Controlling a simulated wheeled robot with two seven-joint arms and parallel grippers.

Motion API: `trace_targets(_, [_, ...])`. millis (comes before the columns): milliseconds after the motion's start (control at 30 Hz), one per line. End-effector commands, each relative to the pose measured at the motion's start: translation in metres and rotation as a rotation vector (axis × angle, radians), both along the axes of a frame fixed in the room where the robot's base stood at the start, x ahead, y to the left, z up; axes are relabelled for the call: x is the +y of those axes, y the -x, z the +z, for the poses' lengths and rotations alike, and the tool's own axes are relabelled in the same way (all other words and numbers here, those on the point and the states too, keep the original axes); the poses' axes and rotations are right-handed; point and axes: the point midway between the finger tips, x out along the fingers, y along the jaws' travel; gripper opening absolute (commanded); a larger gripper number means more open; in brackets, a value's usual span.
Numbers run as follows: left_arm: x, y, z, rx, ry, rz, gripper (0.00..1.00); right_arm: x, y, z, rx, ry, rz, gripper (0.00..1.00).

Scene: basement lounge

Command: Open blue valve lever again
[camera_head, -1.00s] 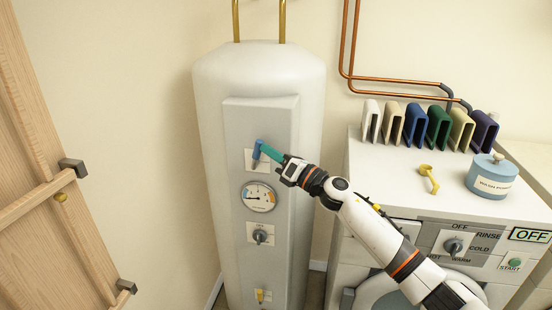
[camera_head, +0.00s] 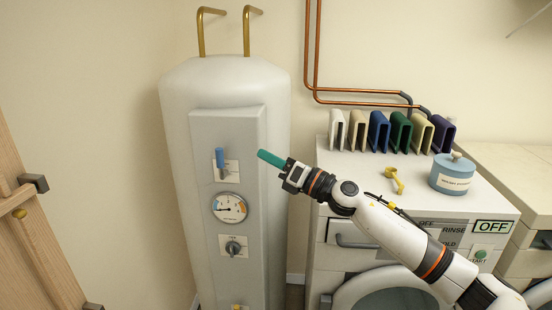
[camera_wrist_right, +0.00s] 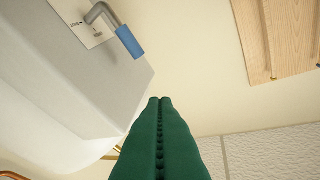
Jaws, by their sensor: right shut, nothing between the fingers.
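The blue valve lever (camera_head: 220,158) sits on a white plate high on the grey panel of the white boiler tank. Its blue handle stands upright in the head view. In the right wrist view the blue lever (camera_wrist_right: 130,41) hangs on a grey bent stem beside a small label. My right gripper (camera_head: 261,153) has green fingers, shut and empty, to the right of the lever and apart from it. The closed green fingers (camera_wrist_right: 160,100) also fill the lower middle of the right wrist view. My left gripper is not in view.
Below the lever are a round gauge (camera_head: 229,207) and a dark knob (camera_head: 233,247). A washing machine stands right, with a yellow scoop (camera_head: 394,180), a blue jar (camera_head: 452,174) and several coloured holders on top. A wooden door (camera_head: 30,240) is at left.

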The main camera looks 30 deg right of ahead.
Motion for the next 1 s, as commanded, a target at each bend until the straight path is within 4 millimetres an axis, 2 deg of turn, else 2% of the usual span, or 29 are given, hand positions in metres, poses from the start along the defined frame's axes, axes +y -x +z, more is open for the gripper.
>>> trace_targets(100, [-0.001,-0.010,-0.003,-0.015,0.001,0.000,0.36,-0.006,0.010,0.007,-0.001,0.002,-0.001,0.00])
trace_targets(400, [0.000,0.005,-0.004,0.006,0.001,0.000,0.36,-0.008,0.016,0.013,0.001,-0.001,0.000,0.00])
trace_targets(800, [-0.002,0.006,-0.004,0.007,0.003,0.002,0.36,-0.009,0.015,0.012,0.003,-0.004,-0.001,0.00])
trace_targets(867, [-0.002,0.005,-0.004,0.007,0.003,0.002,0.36,-0.011,0.012,0.005,0.021,-0.024,-0.006,0.00])
trace_targets(933, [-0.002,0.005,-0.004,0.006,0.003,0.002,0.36,-0.017,0.004,-0.013,0.068,-0.081,-0.020,0.00])
trace_targets(1000, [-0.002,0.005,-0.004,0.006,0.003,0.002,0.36,-0.028,-0.007,-0.045,0.148,-0.176,-0.047,0.00])
